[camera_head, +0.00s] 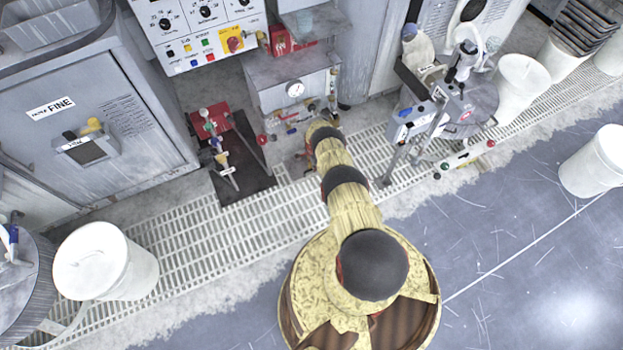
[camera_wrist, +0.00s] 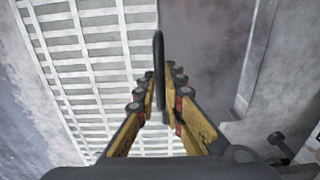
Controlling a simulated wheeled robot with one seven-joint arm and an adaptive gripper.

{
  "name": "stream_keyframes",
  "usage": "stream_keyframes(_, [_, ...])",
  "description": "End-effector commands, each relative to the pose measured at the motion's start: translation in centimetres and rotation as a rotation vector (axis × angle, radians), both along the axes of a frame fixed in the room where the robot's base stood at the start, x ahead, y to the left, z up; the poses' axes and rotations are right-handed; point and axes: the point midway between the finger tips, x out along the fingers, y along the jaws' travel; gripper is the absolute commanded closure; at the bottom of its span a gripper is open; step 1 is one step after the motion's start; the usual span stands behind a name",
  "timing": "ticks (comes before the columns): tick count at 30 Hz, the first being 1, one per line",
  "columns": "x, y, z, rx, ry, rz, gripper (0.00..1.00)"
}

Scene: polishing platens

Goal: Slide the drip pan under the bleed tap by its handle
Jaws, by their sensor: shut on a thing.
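In the wrist view my gripper (camera_wrist: 163,76) has its two yellow fingers on either side of a thin dark upright handle (camera_wrist: 158,50), shut on it. A smooth grey-brown surface (camera_wrist: 208,40) right of the handle looks like the drip pan, with a pale edge along its right side. In the head view my yellow arm reaches the front of the grey cabinet with a gauge (camera_head: 296,90); my arm hides the gripper and handle. Small valves with coloured handles (camera_head: 291,118) sit below the gauge; I cannot tell which is the bleed tap.
Pale floor grating (camera_head: 190,240) runs along the machines. A dark mat (camera_head: 252,182) with a red stand (camera_head: 215,122) lies left of the gauge cabinet. A wheeled grey apparatus (camera_head: 425,125) stands to the right. White buckets stand at left (camera_head: 118,275) and right (camera_head: 590,170).

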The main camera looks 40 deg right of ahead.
Motion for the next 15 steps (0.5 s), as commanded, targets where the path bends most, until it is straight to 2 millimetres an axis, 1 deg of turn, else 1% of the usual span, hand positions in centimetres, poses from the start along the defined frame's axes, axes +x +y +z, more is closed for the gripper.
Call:
stream_keyframes(4, [0.61,-0.14,-0.02,-0.001,-0.002,0.000,1.00])
stream_keyframes(14, [0.78,-0.18,0.07,0.000,-0.001,0.000,1.00])
stream_keyframes(15, [0.78,-0.19,0.07,0.000,-0.001,0.000,0.88])
